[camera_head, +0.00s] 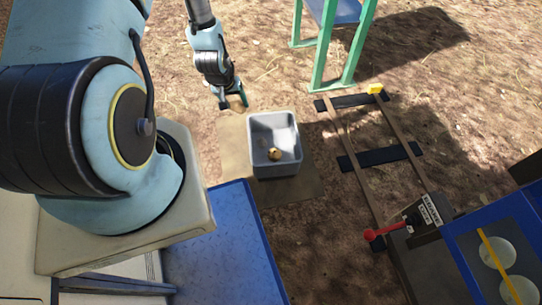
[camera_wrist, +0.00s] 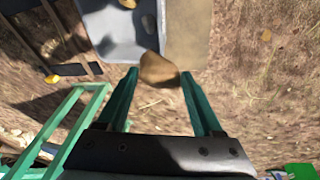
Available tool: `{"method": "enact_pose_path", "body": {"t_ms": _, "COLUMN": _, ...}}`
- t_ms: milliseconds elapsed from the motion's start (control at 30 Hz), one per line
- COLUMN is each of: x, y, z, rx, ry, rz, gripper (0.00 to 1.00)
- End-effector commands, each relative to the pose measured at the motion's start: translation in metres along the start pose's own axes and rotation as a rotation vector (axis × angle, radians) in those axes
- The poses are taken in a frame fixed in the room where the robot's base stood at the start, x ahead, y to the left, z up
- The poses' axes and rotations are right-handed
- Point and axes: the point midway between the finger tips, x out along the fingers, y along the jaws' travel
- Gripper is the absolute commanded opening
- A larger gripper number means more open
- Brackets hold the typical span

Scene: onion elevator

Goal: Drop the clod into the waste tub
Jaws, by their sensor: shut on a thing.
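The clod (camera_wrist: 158,70) is a brown lump held between the green fingertips of my gripper (camera_wrist: 158,76) in the wrist view. The waste tub (camera_head: 252,150) is a grey open box standing on a tan mat. It also shows at the top of the wrist view (camera_wrist: 112,48), just past the clod. A yellowish lump (camera_head: 275,154) and a smaller brown bit lie inside the tub.
A wooden track (camera_head: 352,150) with dark ties runs right of the tub, with a yellow piece (camera_head: 375,89) at its far end. A green-legged stand (camera_head: 327,45) is behind. A red-handled lever (camera_head: 372,234) and blue machine (camera_head: 470,245) are at lower right.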

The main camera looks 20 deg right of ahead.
Motion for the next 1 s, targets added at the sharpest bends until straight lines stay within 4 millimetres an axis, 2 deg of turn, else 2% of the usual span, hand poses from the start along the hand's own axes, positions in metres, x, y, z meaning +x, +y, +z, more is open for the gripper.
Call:
{"method": "enact_pose_path", "body": {"t_ms": 33, "x": 0.031, "y": 0.014, "z": 0.004, "rx": 0.027, "ry": 0.0, "rz": 0.008, "gripper": 0.02}}
{"method": "enact_pose_path", "body": {"t_ms": 200, "x": 0.078, "y": 0.06, "z": 0.011, "rx": 0.097, "ry": -0.012, "rz": 0.031, "gripper": 0.02}}
{"method": "enact_pose_path", "body": {"t_ms": 333, "x": 0.103, "y": 0.09, "z": 0.018, "rx": 0.139, "ry": -0.019, "rz": 0.045, "gripper": 0.02}}
{"method": "enact_pose_path", "body": {"t_ms": 500, "x": 0.121, "y": 0.115, "z": 0.024, "rx": 0.172, "ry": -0.025, "rz": 0.058, "gripper": 0.02}}
{"method": "enact_pose_path", "body": {"t_ms": 767, "x": 0.13, "y": 0.123, "z": 0.028, "rx": 0.183, "ry": -0.028, "rz": 0.062, "gripper": 0.02}}
{"method": "enact_pose_path", "body": {"t_ms": 1000, "x": 0.153, "y": 0.119, "z": 0.034, "rx": 0.183, "ry": -0.028, "rz": 0.061, "gripper": 0.02}}
